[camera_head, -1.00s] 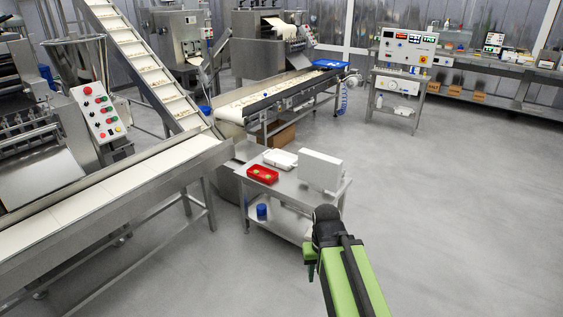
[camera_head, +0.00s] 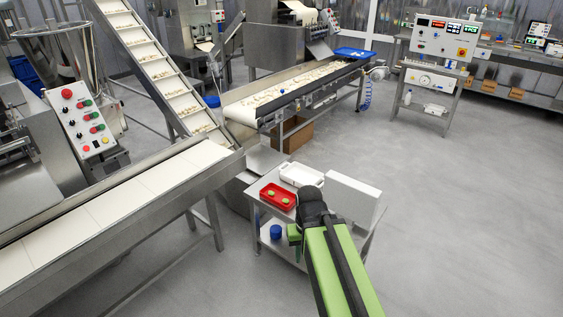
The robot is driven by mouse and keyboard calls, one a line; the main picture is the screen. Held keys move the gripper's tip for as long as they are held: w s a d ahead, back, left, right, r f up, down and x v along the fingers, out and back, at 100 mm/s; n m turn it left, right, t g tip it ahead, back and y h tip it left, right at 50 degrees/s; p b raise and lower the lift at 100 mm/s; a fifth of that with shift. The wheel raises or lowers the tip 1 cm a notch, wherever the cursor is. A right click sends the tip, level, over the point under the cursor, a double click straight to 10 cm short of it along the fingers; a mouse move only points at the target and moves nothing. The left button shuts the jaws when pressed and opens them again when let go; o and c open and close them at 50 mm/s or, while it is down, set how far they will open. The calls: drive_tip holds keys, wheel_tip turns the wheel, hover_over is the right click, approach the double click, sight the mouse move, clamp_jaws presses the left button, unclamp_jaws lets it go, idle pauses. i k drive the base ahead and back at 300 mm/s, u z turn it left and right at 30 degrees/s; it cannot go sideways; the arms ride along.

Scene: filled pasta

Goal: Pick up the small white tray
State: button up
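A small white tray (camera_head: 301,175) lies on the steel side table (camera_head: 263,207), behind the red tray and left of a white upright box. My gripper (camera_head: 311,197) is at the dark end of my green arm, seen from behind. In the picture it overlaps the table, just below the white tray. I cannot tell its height or distance from the tray. Its fingers are hidden, so I cannot see whether it is open or shut.
A red tray (camera_head: 274,202) with green-yellow pieces sits beside the white tray. The white box (camera_head: 352,197) stands to the right. A blue container (camera_head: 276,232) is on the lower shelf. Conveyors (camera_head: 110,208) flank the table left and behind. Grey floor is free at right.

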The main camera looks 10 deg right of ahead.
sight(298, 175)
drive_tip(key=u, duration=0.45)
drive_tip(key=i, duration=2.4)
drive_tip(key=u, duration=0.4)
